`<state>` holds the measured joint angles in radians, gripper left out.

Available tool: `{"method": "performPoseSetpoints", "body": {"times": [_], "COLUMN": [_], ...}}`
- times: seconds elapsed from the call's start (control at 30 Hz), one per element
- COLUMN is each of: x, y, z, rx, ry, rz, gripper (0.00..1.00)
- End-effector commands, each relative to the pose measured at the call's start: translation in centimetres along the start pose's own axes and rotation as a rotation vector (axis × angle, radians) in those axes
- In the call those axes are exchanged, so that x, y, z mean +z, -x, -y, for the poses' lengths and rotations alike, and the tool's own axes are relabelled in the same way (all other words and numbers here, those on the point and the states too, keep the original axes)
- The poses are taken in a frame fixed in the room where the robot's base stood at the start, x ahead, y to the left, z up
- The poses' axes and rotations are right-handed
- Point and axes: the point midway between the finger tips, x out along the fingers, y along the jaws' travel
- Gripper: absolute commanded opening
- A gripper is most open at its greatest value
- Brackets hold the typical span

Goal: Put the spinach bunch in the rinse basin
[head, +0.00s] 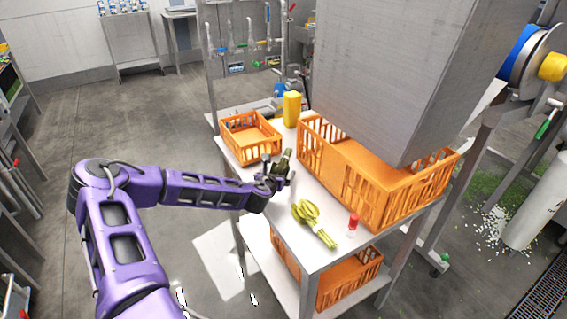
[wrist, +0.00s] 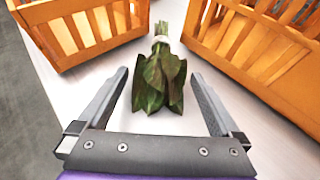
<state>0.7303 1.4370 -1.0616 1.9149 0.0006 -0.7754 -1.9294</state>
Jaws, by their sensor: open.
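The spinach bunch (wrist: 160,84) is dark green, with lighter stems and a pale band around them. It lies on the white-topped table, leaves toward my gripper and stems away, between two orange crates in the wrist view. My gripper (wrist: 160,76) is open and empty, with one finger on each side of the leaves in the picture and a gap to each. How high the fingers are above the table is hard to tell. In the head view my gripper (head: 277,178) is close to the spinach (head: 287,158), partly covering it. I cannot make out a rinse basin.
A small orange crate (head: 237,152) stands left of the spinach, and a larger one (head: 372,207) right, beneath a big grey metal box (head: 415,75). A yellow bottle (head: 291,109) stands behind. A yellow-green item (head: 312,220) and a red-topped jar (head: 353,223) occupy the table's near end.

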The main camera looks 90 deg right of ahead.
Motion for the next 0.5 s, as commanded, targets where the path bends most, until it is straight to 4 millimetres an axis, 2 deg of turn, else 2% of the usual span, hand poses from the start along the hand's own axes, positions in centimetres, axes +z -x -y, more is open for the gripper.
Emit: {"method": "performPoseSetpoints", "body": {"times": [0.07, 0.1, 0.5], "x": [-0.01, -0.01, 0.00], "y": [0.03, 0.03, 0.06], "z": [-0.02, -0.02, -0.04], "rx": [0.000, 0.000, 0.001], "ry": [0.000, 0.000, 0.000], "rz": [0.000, 0.000, 0.000], "gripper": [1.00, 0.96, 0.24]}}
